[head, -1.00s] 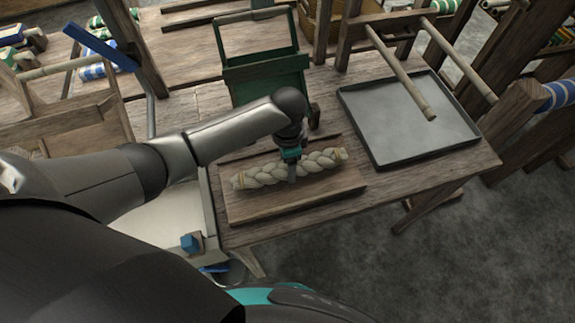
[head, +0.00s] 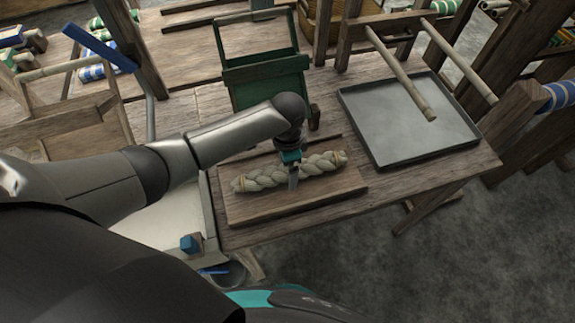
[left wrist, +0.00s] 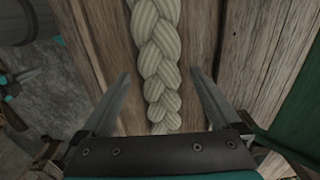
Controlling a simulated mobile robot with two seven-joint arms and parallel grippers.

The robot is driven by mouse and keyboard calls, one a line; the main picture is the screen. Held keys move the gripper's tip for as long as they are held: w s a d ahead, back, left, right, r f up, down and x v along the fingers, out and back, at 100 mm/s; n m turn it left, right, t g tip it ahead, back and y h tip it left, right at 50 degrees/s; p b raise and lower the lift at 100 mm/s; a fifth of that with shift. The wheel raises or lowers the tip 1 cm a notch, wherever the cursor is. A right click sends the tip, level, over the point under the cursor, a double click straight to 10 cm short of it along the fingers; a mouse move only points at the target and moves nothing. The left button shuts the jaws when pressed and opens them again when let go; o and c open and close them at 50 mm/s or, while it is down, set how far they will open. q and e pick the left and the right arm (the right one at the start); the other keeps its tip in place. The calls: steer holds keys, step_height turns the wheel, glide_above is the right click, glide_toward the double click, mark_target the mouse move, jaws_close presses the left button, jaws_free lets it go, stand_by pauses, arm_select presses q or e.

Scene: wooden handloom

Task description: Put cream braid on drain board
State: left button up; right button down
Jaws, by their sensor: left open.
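The cream braid (head: 320,162), tied near its ends, lies lengthwise on a flat wooden board (head: 290,206) on the table; this looks like the drain board. My left gripper (head: 293,184) points down over the braid's middle. In the left wrist view my open gripper (left wrist: 160,76) has one finger on each side of the braid (left wrist: 157,38), with gaps between fingers and braid. Whether the fingertips touch the board (left wrist: 205,30) I cannot tell. My right gripper is not in view.
A shallow grey metal tray (head: 400,150) sits right of the board, with wooden rods (head: 402,75) jutting above it. A green wooden stand (head: 265,85) is behind the board. A blue block (head: 190,243) lies at the lower left.

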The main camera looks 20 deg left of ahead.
arm_select(q)
step_height(320, 180, up, 12)
steer(key=p, duration=0.2)
steer(key=shift+r+p, duration=0.15)
steer(key=shift+p, duration=0.15)
steer(key=shift+s, duration=0.1)
